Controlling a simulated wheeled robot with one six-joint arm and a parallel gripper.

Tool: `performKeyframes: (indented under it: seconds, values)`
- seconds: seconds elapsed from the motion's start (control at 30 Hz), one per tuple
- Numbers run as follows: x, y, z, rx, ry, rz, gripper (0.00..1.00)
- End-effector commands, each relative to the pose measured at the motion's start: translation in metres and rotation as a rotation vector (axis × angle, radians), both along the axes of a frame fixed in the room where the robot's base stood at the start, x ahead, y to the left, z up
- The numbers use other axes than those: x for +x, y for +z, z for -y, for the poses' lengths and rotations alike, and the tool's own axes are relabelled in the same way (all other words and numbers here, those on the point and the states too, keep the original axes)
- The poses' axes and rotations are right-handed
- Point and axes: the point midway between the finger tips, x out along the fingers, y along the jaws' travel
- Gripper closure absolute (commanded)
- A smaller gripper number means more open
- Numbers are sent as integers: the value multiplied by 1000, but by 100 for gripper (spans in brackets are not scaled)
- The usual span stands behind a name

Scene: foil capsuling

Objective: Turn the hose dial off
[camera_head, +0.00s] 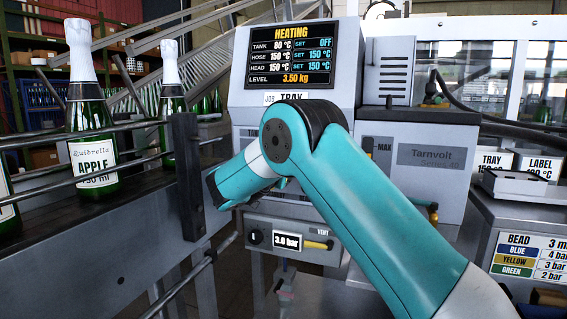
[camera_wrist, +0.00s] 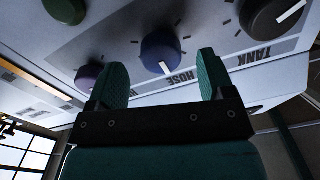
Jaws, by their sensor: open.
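The blue hose dial (camera_wrist: 160,50) shows in the wrist view above the word HOSE, which appears upside down. A white pointer line runs on it down toward the label. My gripper (camera_wrist: 160,77) is open, its two teal fingers apart below and to either side of the dial. I cannot tell whether either finger touches it. In the head view my arm covers the dials and the gripper. The display (camera_head: 290,55) reads HEATING, with tank 80 °C set OFF, hose 150 °C set 150 °C, and head 150 °C set 150 °C.
In the wrist view, the dark tank dial (camera_wrist: 262,13) is at right, a purple dial (camera_wrist: 90,76) at left, and a green dial (camera_wrist: 66,8) at upper left. In the head view, bottles (camera_head: 90,125) stand on a railed conveyor at left, and a pressure panel (camera_head: 290,240) reads 3.0 bar.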

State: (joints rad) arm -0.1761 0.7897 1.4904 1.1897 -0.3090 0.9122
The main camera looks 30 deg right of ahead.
Motion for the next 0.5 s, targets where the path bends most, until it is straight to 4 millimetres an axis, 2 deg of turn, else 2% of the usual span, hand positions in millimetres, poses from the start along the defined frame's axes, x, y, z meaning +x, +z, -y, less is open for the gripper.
performKeyframes:
  seconds: [0.03,0.2,0.5]
  values:
    - [5,1,8,-2,-3,1,25]
    - [17,0,23,0,-1,1,25]
    - [21,0,28,-1,1,-1,25]
